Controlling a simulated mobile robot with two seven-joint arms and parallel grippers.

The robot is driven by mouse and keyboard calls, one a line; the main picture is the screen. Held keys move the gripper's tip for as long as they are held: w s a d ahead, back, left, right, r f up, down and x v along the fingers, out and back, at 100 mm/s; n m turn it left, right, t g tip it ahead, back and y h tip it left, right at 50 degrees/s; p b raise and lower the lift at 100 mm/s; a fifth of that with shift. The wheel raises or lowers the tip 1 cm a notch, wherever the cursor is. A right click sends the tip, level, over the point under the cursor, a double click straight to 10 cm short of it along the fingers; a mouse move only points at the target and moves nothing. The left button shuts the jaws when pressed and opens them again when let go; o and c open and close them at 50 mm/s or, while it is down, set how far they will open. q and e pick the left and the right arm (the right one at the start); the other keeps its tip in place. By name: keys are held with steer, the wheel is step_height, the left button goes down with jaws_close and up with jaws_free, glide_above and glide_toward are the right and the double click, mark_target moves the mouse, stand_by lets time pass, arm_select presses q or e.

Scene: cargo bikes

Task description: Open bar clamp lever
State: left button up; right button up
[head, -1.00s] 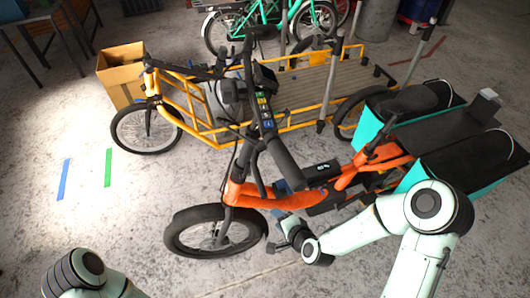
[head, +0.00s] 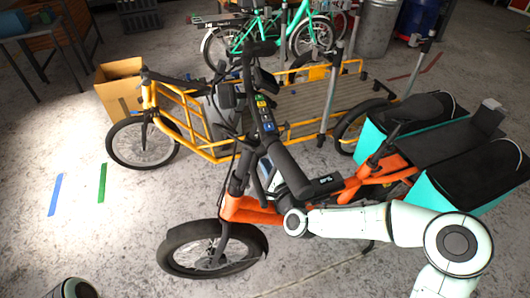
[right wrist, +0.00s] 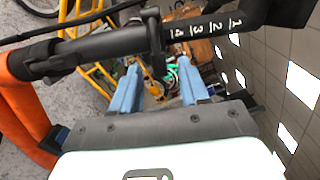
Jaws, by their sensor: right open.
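The orange cargo bike (head: 250,212) stands in front, its black handlebar post (head: 285,160) leaning up toward its handlebar and coloured labels (head: 264,112). In the right wrist view a black bar marked with numbers (right wrist: 200,30) crosses the top. A small black part (right wrist: 154,42) sticks out from it near the fingertips; I cannot tell surely whether it is the clamp lever. My right gripper (right wrist: 157,68) is open, its two blue fingers pointing at the bar, with no clear grip on anything. In the head view it is mostly hidden behind the post. My left gripper is out of view.
A yellow cargo bike (head: 190,125) stands close behind, with a cardboard box (head: 118,88) at its left. Teal panniers (head: 385,143) hang at the orange bike's rear. The orange frame tube (right wrist: 22,110) is close at the wrist view's left.

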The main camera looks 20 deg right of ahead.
steer(key=shift+w+a, duration=0.15)
steer(key=shift+w, duration=1.6)
jaws_close()
